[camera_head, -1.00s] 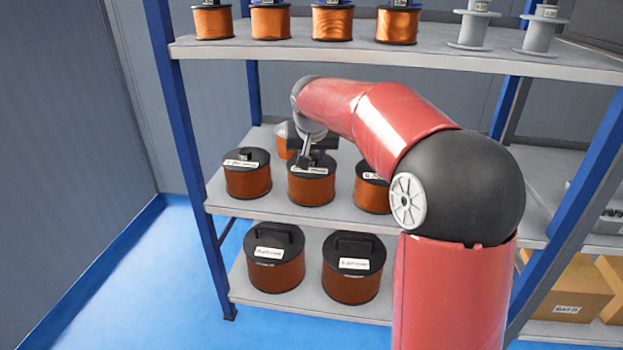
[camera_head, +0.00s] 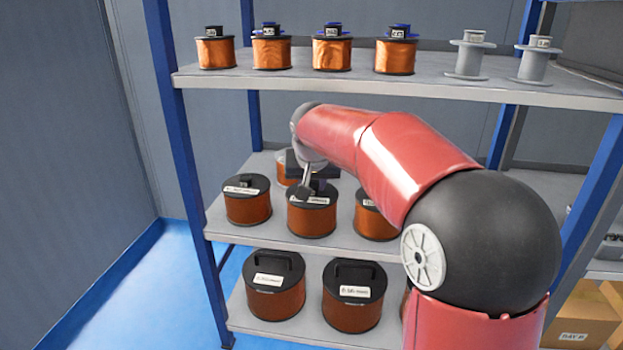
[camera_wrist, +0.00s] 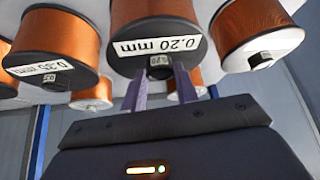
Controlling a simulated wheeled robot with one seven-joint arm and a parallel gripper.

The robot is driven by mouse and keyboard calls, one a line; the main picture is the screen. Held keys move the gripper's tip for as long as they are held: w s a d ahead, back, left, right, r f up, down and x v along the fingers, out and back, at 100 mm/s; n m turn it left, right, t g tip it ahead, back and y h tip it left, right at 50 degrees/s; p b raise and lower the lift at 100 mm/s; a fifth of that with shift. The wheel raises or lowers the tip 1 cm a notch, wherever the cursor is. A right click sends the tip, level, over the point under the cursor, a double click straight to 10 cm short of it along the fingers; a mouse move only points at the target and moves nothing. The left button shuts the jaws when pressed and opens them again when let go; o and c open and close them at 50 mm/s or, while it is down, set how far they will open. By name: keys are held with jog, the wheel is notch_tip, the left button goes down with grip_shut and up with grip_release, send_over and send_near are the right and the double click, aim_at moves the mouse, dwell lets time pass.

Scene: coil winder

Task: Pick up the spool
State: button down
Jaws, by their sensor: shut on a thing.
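The copper-wound spool (camera_head: 312,221) with a black top flange and a small top knob is in the middle of the front row on the middle shelf. In the wrist view, which is upside down, the same spool (camera_wrist: 155,15) carries a label reading 0,20 mm. My gripper (camera_head: 318,185) is above it, with its fingers (camera_wrist: 161,74) shut on the knob at the centre of the flange. The spool is upright. I cannot tell whether its base touches the shelf.
Similar spools stand close by on the left (camera_head: 247,207) and right (camera_head: 373,222), with another (camera_head: 288,172) behind. The upper shelf (camera_head: 300,86) holds more spools and crosses above my gripper. Two large handled spools (camera_head: 273,300) (camera_head: 352,310) show on the shelf below.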

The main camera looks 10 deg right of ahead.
jog(key=s+a, duration=0.2)
jog(key=s, duration=1.2)
jog(key=shift+s+a+r, duration=0.15)
jog(key=shift+a, duration=0.2)
jog(key=shift+r, duration=0.25)
jog(key=shift+r+p, duration=0.35)
jog(key=shift+r, duration=0.25)
jog(key=shift+f, duration=0.1)
